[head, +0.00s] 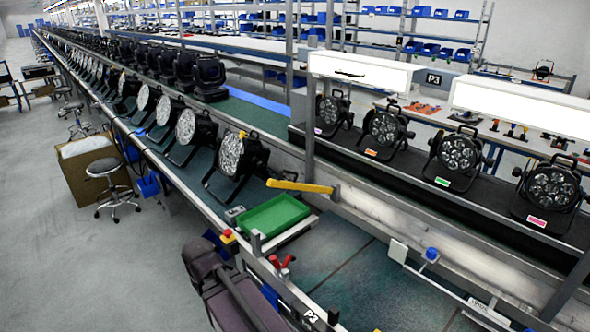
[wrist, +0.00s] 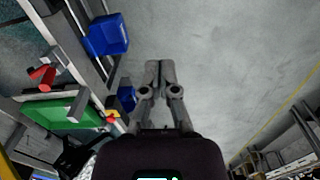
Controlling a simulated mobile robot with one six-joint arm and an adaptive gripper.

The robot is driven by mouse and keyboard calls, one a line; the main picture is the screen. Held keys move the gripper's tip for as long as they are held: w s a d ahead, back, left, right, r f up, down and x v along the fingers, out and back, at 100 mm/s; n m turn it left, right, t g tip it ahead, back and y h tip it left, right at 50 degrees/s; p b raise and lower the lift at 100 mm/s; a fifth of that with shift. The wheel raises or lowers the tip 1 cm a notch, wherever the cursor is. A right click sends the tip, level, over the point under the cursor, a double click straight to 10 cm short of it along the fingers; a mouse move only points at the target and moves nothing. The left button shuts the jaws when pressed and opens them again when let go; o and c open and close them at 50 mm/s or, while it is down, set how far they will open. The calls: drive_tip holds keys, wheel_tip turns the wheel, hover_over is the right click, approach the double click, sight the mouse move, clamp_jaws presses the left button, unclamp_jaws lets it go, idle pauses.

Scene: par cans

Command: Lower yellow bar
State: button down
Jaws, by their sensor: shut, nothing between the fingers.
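The yellow bar (head: 300,186) lies roughly level across the line in the head view, joined at its right end to a metal fitting on the rail. It is just behind a green tray (head: 272,222). In the wrist view a yellow edge shows at the lower left corner; I cannot tell if it is the bar. My gripper (wrist: 161,66) is shut and empty in the wrist view. It is over the grey floor beside the line, apart from the bar. My dark arm shows at the bottom of the head view, but the fingers are not visible there.
Red handles (head: 280,262) and a red button (head: 227,235) stand at the line's near edge by the green tray. Blue bins (wrist: 106,36) hang on its side. Several par cans (head: 238,160) stand on the belt and the raised shelf. The floor at left is open, with stools.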

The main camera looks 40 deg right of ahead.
drive_tip(key=w+d+r+t+y+p, duration=0.2)
drive_tip(key=w+d+r, duration=0.2)
drive_tip(key=w+d, duration=0.6)
drive_tip(key=w+d+r+t+y+p, duration=0.2)
drive_tip(key=w+d+r+y, duration=0.1)
drive_tip(key=w+d, duration=0.75)
drive_tip(key=d+r+t+p, duration=0.1)
drive_tip(key=d+r+t, duration=0.1)
drive_tip(key=d, duration=1)
drive_tip(key=d+r+m+t+p, duration=0.1)
drive_tip(key=d+r+t, duration=0.2)
drive_tip(key=d, duration=0.9)
drive_tip(key=d+r+m+t+p, duration=0.1)
drive_tip(key=d+r, duration=0.4)
drive_tip(key=d, duration=0.8)
drive_tip(key=shift+w+r+t+p, duration=0.25)
drive_tip(key=shift+t+p, duration=0.2)
drive_tip(key=shift+t, duration=0.25)
drive_tip(key=shift+a, duration=0.1)
